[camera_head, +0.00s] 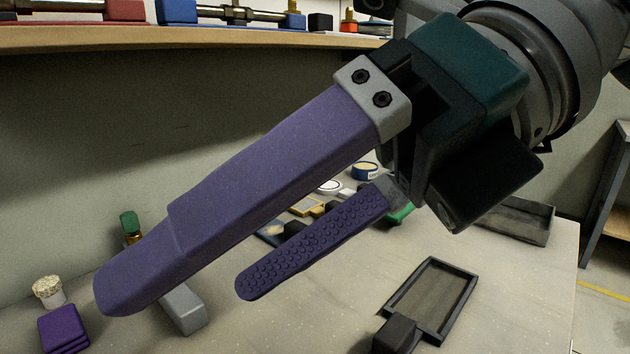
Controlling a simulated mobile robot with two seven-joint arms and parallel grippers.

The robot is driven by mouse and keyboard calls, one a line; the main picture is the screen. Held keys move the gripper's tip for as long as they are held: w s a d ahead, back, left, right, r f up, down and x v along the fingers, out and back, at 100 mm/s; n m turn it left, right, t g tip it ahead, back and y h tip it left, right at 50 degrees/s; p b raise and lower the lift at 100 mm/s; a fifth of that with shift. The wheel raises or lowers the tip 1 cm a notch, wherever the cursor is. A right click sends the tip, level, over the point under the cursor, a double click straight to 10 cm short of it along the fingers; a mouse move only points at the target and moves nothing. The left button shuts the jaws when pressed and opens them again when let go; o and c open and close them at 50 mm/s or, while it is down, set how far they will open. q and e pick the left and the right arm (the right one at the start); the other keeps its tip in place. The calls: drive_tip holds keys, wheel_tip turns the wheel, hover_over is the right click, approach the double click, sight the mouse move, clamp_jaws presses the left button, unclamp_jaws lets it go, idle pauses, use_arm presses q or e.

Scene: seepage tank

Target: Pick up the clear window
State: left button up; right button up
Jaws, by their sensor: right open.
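My right gripper (183,288) hangs large over the table, coming in from the upper right. Its two purple fingers are apart, one with a studded inner pad, and nothing shows between them. A dark-framed rectangular piece (433,298) with a greyish middle lies on the table at the lower right, apart from my fingers. I cannot tell whether it is the clear window or a shallow tray. No other pane is plain to see, and the fingers hide part of the table. My left gripper is out of view.
A black block (398,334) touches the dark frame's near corner. A grey tray (517,220) stands farther back. Purple blocks (64,331), a white-topped jar (48,291) and a grey block (184,309) sit left. A shelf (200,39) runs above. The table's right front is clear.

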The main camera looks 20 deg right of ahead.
drive_tip(key=w+d+f+h, duration=0.2)
drive_tip(key=d+f+h, duration=0.2)
drive_tip(key=d+f, duration=0.15)
drive_tip(key=m+h+b, duration=0.1)
drive_tip(key=h+b, duration=0.1)
drive_tip(key=h, duration=0.4)
approach(396, 329)
drive_tip(key=x, duration=0.8)
drive_tip(key=shift+f+b, duration=0.3)
drive_tip(key=shift+b, duration=0.1)
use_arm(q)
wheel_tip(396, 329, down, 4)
use_arm(e)
drive_tip(key=shift+c, duration=0.3)
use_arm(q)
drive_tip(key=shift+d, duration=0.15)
use_arm(e)
drive_tip(key=shift+t, duration=0.3)
clamp_jaws()
